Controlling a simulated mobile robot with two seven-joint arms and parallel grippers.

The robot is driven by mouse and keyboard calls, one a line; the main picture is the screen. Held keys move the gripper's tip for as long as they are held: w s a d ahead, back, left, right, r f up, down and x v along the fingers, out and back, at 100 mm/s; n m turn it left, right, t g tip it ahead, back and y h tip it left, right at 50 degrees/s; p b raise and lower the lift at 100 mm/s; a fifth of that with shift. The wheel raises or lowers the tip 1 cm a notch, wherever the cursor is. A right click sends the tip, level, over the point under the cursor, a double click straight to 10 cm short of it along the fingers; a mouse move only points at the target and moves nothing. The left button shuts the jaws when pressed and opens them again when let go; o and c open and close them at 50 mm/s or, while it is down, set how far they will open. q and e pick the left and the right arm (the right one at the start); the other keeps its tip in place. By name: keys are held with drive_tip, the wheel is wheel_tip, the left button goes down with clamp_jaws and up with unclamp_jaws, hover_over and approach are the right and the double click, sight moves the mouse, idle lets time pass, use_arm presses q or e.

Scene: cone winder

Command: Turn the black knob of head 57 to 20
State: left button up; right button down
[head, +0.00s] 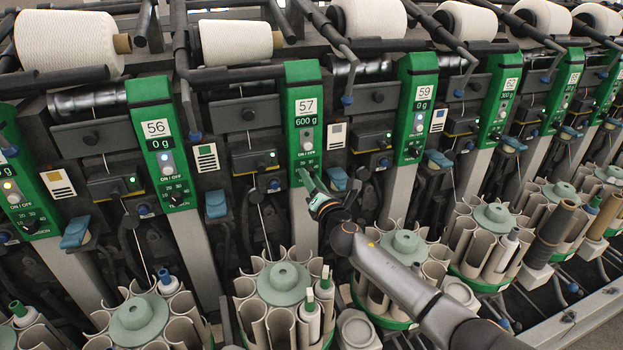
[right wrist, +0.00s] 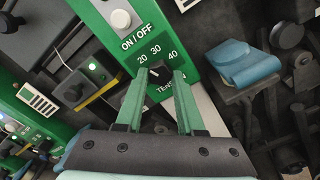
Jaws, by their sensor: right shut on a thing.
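The green panel of head 57 (head: 303,95) has a display reading 600 g. In the right wrist view its dial shows 20, 30 and 40 above the word TENSION (right wrist: 174,88). The black knob (right wrist: 158,75) sits below these numbers, between the green fingers of my right gripper (right wrist: 161,80). The gripper is shut on the knob from both sides. The knob's pointer is too small to read for certain. In the head view my right gripper (head: 309,181) reaches the lower part of the panel and hides the knob. My left gripper is not in view.
A blue lever (right wrist: 242,64) sticks out right of the dial. Below are round magazines with grey tubes (head: 283,283). White yarn cones (head: 236,42) line the top.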

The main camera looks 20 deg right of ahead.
idle(0.5)
drive_tip(key=c, duration=0.5)
unclamp_jaws()
drive_tip(key=s, duration=0.8)
drive_tip(key=s+p, duration=0.1)
drive_tip(key=s, duration=0.3)
drive_tip(key=shift+s+d, duration=0.25)
